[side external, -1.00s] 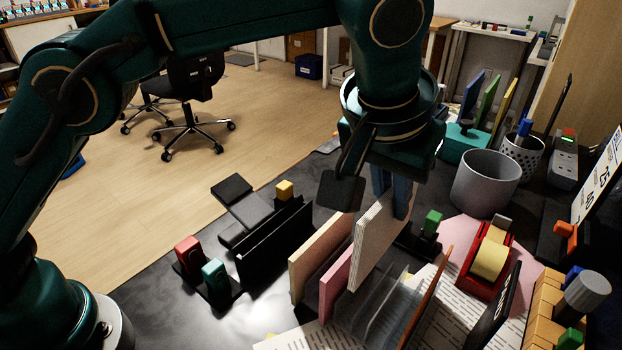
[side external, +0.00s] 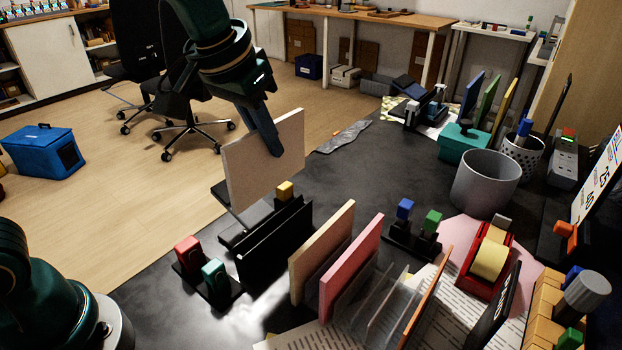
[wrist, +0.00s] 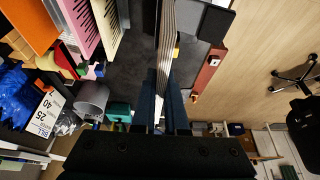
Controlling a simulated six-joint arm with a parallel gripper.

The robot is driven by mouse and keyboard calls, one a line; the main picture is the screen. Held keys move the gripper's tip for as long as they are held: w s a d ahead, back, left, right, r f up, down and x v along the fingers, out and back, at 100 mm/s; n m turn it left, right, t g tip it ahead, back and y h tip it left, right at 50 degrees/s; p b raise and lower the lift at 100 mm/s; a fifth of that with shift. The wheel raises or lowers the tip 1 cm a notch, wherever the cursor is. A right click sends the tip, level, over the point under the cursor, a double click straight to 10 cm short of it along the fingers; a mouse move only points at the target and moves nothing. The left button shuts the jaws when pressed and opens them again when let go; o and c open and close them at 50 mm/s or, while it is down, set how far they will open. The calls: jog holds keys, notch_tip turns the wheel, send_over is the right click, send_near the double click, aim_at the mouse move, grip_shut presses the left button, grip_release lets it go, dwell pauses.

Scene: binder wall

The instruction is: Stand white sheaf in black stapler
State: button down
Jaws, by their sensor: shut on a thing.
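The white sheaf (side external: 246,178) is a pale upright slab, held by its upper part in my gripper (side external: 275,150). In the wrist view the sheaf (wrist: 167,40) shows edge-on between the dark fingers. A low black device with flat plates (side external: 236,237), which looks like the black stapler, lies at the table's left edge. The sheaf appears above or just behind it and hides most of it. I cannot tell whether they touch.
Black upright panels (side external: 275,243) stand close in front of it. Cream (side external: 322,250) and pink (side external: 351,268) slabs stand to the right. Red (side external: 188,252) and teal (side external: 214,274) pieces are at front left. Another black and blue device (side external: 425,108) stands farther back.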

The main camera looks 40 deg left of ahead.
aim_at(271, 178)
jog(key=shift+f, duration=0.1)
jog(key=shift+f, duration=2.7)
jog(key=shift+f, duration=0.4)
jog(key=shift+f, duration=0.7)
jog(key=shift+f, duration=0.1)
jog(key=shift+f, duration=0.4)
jog(key=shift+f, duration=0.15)
jog(key=shift+f, duration=0.65)
jog(key=shift+f, duration=0.25)
